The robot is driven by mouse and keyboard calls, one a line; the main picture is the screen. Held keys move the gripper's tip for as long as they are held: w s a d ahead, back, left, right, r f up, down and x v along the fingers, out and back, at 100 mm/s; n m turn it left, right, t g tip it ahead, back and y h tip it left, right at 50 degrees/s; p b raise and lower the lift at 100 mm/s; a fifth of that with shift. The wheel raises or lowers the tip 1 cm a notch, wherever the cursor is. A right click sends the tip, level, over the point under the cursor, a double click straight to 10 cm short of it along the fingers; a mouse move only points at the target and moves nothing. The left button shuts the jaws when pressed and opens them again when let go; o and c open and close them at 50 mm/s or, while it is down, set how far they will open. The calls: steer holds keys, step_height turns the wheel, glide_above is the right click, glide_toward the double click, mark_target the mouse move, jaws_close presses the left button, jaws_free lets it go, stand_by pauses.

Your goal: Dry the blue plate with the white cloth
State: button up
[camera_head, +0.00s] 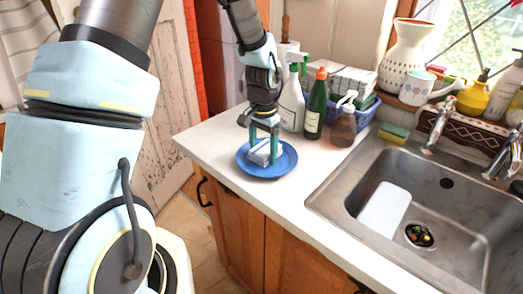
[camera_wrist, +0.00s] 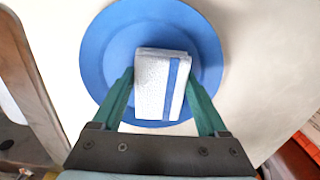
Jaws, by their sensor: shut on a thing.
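The blue plate (camera_head: 285,168) lies on the white counter, left of the sink; it also fills the middle of the wrist view (camera_wrist: 100,50). The white cloth (camera_head: 260,154) is folded into a block with a blue stripe and sits over the plate's middle; it also shows in the wrist view (camera_wrist: 152,80). My gripper (camera_head: 264,141) points down over the plate, its green fingers on either side of the cloth and shut on it. In the wrist view the cloth hides part of the plate. I cannot tell how firmly the cloth touches the plate.
Close behind the plate stand a white spray bottle (camera_head: 292,105), a green bottle (camera_head: 315,112) and a brown spray bottle (camera_head: 342,128). A blue rack (camera_head: 367,116) is behind them. The steel sink (camera_head: 330,196) is at right. The counter's front edge is near the plate; bare counter (camera_head: 300,205) lies toward the sink.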

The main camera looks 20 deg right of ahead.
steer(key=shift+w, duration=0.45)
steer(key=shift+s+a, duration=0.1)
steer(key=shift+s, duration=0.95)
steer(key=shift+w, duration=1.05)
steer(key=shift+s, duration=1.05)
steer(key=shift+w, duration=0.5)
steer(key=shift+d, duration=0.6)
steer(key=shift+a+p, duration=0.3)
steer(key=shift+a, duration=0.8)
steer(key=shift+d, duration=1.1)
steer(key=shift+a, duration=1.1)
steer(key=shift+d, duration=0.6)
steer(key=shift+w+f, duration=0.1)
steer(key=shift+w, duration=0.45)
steer(key=shift+s+a, duration=0.15)
steer(key=shift+s, duration=0.95)
steer(key=shift+w+d+r+p, duration=0.1)
steer(key=shift+w+p, duration=0.1)
steer(key=shift+w, duration=0.35)
steer(key=shift+w+d+r+p, duration=0.1)
steer(key=shift+w+p, duration=0.1)
steer(key=shift+w, duration=0.35)
steer(key=shift+s+a+f, duration=0.1)
steer(key=shift+s+a, duration=0.05)
steer(key=shift+s, duration=0.9)
steer(key=shift+w+f, duration=0.1)
steer(key=shift+w, duration=0.4)
